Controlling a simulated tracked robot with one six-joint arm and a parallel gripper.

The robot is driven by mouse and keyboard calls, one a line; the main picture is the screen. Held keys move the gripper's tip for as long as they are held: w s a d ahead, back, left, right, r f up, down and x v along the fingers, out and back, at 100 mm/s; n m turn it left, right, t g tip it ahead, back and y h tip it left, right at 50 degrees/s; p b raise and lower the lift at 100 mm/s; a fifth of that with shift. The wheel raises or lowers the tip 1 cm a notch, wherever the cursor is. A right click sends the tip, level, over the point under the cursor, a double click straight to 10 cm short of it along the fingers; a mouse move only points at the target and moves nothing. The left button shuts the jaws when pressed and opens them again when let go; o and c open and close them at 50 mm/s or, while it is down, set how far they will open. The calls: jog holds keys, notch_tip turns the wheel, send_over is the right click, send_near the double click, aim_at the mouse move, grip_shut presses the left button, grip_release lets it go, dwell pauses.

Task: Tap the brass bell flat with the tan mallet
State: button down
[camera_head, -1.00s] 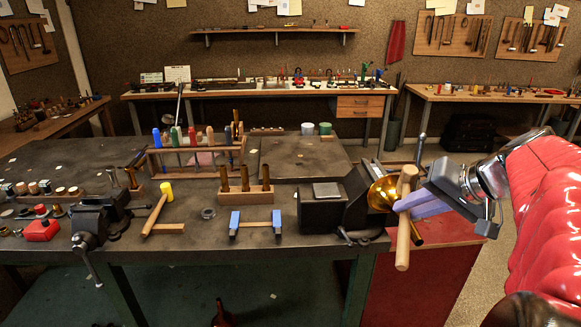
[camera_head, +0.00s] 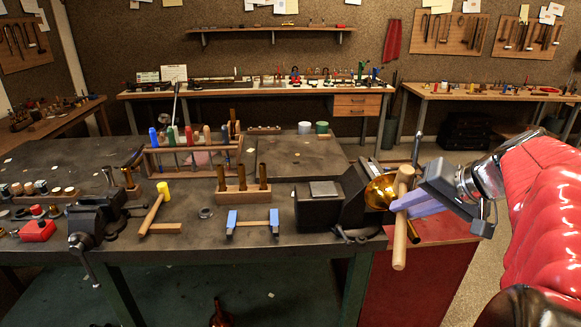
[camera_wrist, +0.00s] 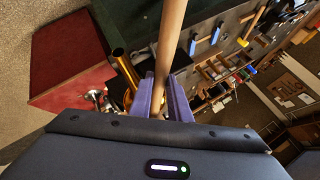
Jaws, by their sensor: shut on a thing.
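My gripper (camera_head: 400,206), with purple fingers, is shut on the mallet's handle; the wrist view also shows the handle (camera_wrist: 171,40) between the purple fingers (camera_wrist: 160,98). The brass bell (camera_head: 380,190) is just left of the mallet head, at the dark vise on the bench's right end. The mallet partly covers the bell, and I cannot tell whether they touch. In the wrist view a brass tube (camera_wrist: 126,66) shows left of the handle.
A dark vise (camera_head: 354,190) and a dark block (camera_head: 318,206) stand beside the bell. A yellow-tipped mallet (camera_head: 153,212), a blue-ended stand (camera_head: 253,222) and a tool rack (camera_head: 192,157) lie further left. A red cabinet (camera_head: 415,280) is below the gripper.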

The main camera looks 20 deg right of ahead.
jog(key=shift+w+f, duration=0.15)
jog(key=shift+f, duration=0.65)
jog(key=shift+w+f, duration=0.15)
jog(key=shift+f, duration=0.6)
jog(key=shift+s+r, duration=0.15)
jog(key=shift+r, duration=0.65)
jog(key=shift+s+r, duration=0.1)
jog(key=shift+r, duration=0.65)
jog(key=shift+a+r, duration=0.1)
jog(key=shift+r, duration=0.2)
jog(key=shift+f, duration=0.1)
jog(key=shift+w+f, duration=0.15)
jog(key=shift+f, duration=0.7)
jog(key=shift+w+f, duration=0.15)
jog(key=shift+f, duration=0.7)
jog(key=shift+s+r, duration=0.15)
jog(key=shift+r, duration=0.6)
jog(key=shift+s+r, duration=0.15)
jog(key=shift+r, duration=0.6)
